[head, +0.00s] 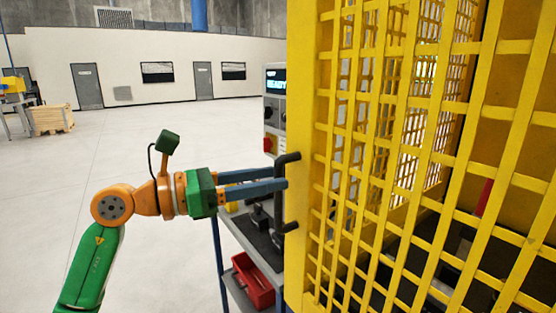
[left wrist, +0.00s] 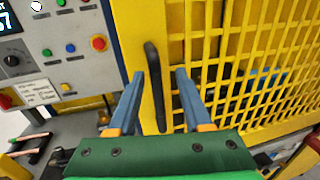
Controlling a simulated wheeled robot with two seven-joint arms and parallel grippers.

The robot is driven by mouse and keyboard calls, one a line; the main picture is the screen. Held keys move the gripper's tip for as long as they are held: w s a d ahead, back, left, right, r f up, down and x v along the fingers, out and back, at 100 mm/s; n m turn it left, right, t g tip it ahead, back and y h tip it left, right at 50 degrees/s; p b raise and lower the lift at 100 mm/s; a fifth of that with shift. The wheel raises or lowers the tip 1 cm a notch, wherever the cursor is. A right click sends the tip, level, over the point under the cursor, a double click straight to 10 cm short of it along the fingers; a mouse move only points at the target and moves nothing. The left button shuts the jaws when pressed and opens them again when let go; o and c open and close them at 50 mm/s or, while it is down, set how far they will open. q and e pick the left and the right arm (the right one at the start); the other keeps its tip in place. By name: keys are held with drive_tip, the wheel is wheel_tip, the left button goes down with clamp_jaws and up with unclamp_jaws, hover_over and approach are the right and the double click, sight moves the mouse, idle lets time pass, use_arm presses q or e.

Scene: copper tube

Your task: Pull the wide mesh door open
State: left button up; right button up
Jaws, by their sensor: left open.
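The yellow wide mesh door (head: 301,225) fills the right of the head view and stands upright. Its black vertical handle (head: 291,215) is on the solid yellow strip at the door's left edge. My left gripper (head: 287,172) reaches in from the left with its blue fingers open, at the handle's height. In the left wrist view, the handle (left wrist: 154,85) stands between the fingertips (left wrist: 160,82), closer to the left finger. The fingers are not closed on it; whether one touches it I cannot tell. My right gripper is out of view.
A control panel (head: 274,122) with a lit display, buttons and a red switch stands left of the door. Below it are a workbench (head: 238,228) and a red bin (head: 253,282). A wooden crate (head: 52,119) stands far left. The floor left of my arm is clear.

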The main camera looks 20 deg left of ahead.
use_arm(q)
drive_tip(key=w, duration=0.1)
drive_tip(key=d, duration=0.1)
drive_tip(key=w, duration=0.1)
drive_tip(key=shift+w+d+f+p, duration=0.25)
drive_tip(key=shift+w+d+p, duration=0.05)
drive_tip(key=shift+s+r, duration=0.1)
drive_tip(key=shift+s, duration=0.1)
clamp_jaws()
idle(0.9)
